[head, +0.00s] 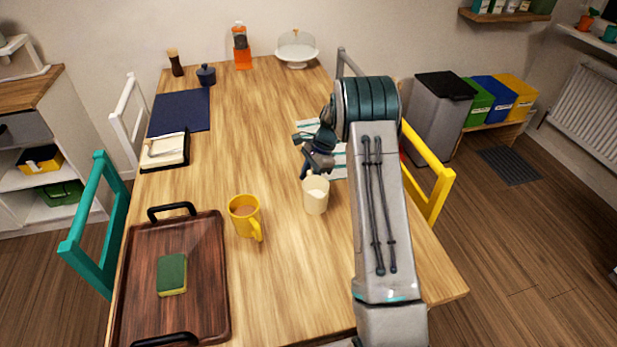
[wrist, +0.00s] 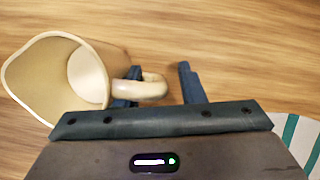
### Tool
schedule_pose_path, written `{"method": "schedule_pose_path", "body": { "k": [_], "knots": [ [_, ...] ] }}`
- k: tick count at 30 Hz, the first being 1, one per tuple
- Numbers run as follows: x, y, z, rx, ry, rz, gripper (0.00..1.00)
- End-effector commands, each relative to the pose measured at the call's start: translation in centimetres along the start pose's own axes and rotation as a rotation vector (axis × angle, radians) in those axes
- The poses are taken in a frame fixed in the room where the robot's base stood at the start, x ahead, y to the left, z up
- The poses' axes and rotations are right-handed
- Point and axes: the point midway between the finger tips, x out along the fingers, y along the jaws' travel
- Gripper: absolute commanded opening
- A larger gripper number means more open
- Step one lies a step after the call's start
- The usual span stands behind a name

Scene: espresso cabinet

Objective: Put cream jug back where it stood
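The cream jug (head: 316,197) is a pale, cream-coloured jug, upright near the middle of the wooden table (head: 270,130). In the wrist view the jug (wrist: 60,85) is at the left, its mouth and pale inside showing, with its handle (wrist: 154,88) pointing right. My gripper (wrist: 160,87) is open around the handle. The left finger is at the handle's loop, and a gap shows between the handle and the right finger. In the head view my gripper (head: 311,172) is just behind the jug, partly hiding its handle.
A yellow mug (head: 244,215) stands left of the jug. A brown tray (head: 205,300) with a sponge (head: 172,274) lies at the front left. A striped cloth (head: 340,160) lies under my arm. The table's middle behind the mug is clear.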

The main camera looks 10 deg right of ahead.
Motion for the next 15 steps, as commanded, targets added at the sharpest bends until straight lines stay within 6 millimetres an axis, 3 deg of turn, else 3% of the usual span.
{"method": "schedule_pose_path", "body": {
  "k": [9,15],
  "knots": [
    [-0.6,0.0,0.1,-0.001,0.001,-0.001,0.36],
    [-4.0,-0.1,0.1,-0.002,0.002,-0.004,0.36]
  ]
}}
